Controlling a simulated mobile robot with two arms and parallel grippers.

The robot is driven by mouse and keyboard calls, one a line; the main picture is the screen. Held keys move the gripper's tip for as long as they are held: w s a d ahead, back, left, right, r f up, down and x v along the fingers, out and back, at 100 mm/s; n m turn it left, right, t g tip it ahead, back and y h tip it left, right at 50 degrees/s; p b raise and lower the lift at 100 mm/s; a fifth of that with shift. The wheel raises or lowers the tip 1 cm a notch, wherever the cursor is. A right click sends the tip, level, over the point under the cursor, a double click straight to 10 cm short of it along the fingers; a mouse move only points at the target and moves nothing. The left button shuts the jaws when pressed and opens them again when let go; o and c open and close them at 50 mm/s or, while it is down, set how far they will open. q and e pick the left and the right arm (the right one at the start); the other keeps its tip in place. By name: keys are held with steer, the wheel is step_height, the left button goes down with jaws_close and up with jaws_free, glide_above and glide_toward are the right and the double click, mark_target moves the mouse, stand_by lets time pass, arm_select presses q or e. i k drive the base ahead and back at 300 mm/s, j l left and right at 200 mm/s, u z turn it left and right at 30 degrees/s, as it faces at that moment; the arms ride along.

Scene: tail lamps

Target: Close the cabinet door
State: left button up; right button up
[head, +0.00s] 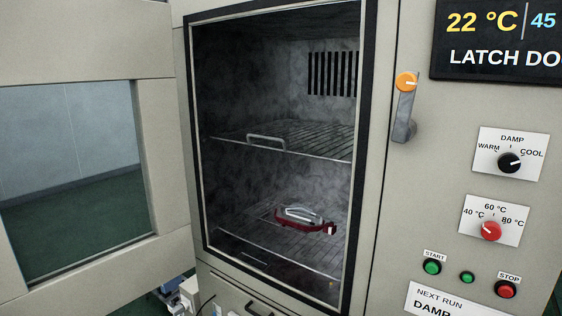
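The cabinet door (160,140) is swung open to the left, with a large window in its frame. The cabinet opening (198,130) has a dark seal around it and faces me. A grey latch handle with an orange knob (405,84) hangs downward on the cabinet front, right of the opening. Inside, a red and clear tail lamp (308,221) lies on the lower wire shelf. Neither gripper can be made out clearly; pale and dark parts at the bottom left, below the door, may be part of my arm.
The upper wire shelf (310,140) is empty. To the right are a display (500,40) reading 22 °C and "LATCH DO…", a black damp dial (509,162), a red temperature dial (490,231), a green start button (432,267) and a red stop button (505,289).

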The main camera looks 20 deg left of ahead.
mark_target(43, 42)
steer(key=j+u, duration=0.35)
steer(key=j, duration=1.15)
steer(key=k, duration=0.05)
